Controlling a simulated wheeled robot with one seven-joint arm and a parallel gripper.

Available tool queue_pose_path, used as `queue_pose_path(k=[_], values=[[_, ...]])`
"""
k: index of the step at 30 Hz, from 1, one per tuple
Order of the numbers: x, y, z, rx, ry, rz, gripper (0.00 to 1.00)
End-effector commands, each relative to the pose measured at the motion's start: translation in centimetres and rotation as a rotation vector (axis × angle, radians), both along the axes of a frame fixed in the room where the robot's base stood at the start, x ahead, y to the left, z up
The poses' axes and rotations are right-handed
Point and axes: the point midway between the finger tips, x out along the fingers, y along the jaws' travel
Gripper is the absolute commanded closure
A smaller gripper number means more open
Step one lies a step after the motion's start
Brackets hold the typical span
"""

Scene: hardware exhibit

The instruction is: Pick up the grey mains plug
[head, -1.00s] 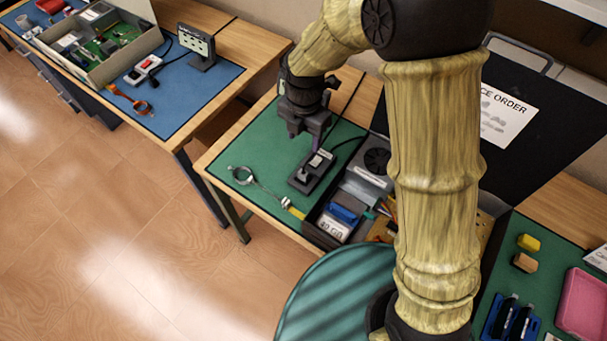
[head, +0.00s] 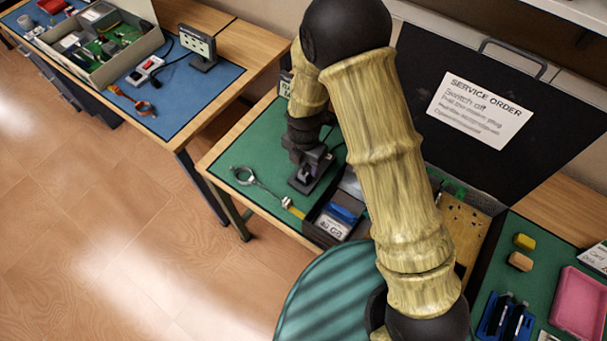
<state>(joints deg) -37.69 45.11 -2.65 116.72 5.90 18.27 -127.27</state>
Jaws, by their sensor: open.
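My gripper (head: 309,170) is low over the dark socket strip (head: 301,186) on the green mat (head: 272,142). The gripper is open and points down, with the fingertips close around the spot where the plug sits on the strip. The grey mains plug is mostly hidden by my gripper and cannot be made out clearly. I cannot tell whether the fingers touch it. Only the near end of the strip shows below the gripper.
The case lid bears a service order sheet (head: 480,112). A round teal surface (head: 318,300) is in front.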

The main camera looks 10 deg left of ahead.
Motion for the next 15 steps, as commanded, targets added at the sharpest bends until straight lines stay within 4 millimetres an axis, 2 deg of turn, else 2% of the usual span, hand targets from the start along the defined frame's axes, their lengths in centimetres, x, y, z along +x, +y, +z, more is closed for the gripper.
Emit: queue_pose_path(k=[8, 15], values=[[0.1, 0.1, -0.5, -0.001, 0.001, 0.001, 0.47], [0.4, 0.3, -2.9, -0.002, 0.003, 0.001, 0.47]])
